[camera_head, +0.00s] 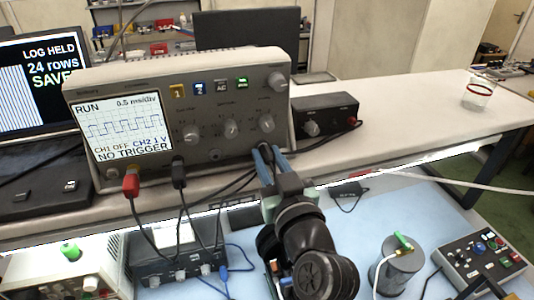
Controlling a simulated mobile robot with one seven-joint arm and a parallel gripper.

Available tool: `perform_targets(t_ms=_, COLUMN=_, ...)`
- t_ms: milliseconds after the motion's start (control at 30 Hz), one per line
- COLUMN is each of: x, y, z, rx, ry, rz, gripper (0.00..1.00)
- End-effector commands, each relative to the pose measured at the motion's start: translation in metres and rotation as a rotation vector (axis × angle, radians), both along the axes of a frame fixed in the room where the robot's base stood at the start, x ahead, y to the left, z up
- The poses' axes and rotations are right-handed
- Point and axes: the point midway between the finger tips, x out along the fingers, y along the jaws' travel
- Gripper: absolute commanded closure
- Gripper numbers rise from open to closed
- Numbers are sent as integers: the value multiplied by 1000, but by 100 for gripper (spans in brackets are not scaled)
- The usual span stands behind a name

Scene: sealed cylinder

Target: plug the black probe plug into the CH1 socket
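The oscilloscope (225,150) stands on the raised bench shelf. Its screen (122,128) reads RUN, CH1 OFF, CH2 1 V and NO TRIGGER. A red plug (131,184) and a black plug (179,172) sit at the lower left of its front, with dark cables hanging down. Socket labels are too small to read, so I cannot tell which is CH1. My gripper (265,152) has its blue fingers at the lower right of the scope's front. Something dark shows between the fingertips, next to a black cable, but whether they grip it is unclear.
A small black box (325,116) with a knob stands right of the scope. Below are a black unit (176,262) with cables, a grey cylinder (398,268) and a control box (484,262). A glass (478,95) stands far right; the shelf between is clear.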

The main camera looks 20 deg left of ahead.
Motion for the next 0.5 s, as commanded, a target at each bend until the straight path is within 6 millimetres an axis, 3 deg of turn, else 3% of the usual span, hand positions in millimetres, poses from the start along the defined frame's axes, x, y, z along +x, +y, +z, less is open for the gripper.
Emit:
perform_targets(t_ms=33, x=0, y=0, z=0, rx=0, ry=0, rz=0, gripper=81)
perform_targets(t_ms=133, x=0, y=0, z=0, rx=0, ry=0, rz=0, gripper=99)
perform_targets(t_ms=500, x=0, y=0, z=-1, rx=-1, ry=1, rz=0, gripper=100)
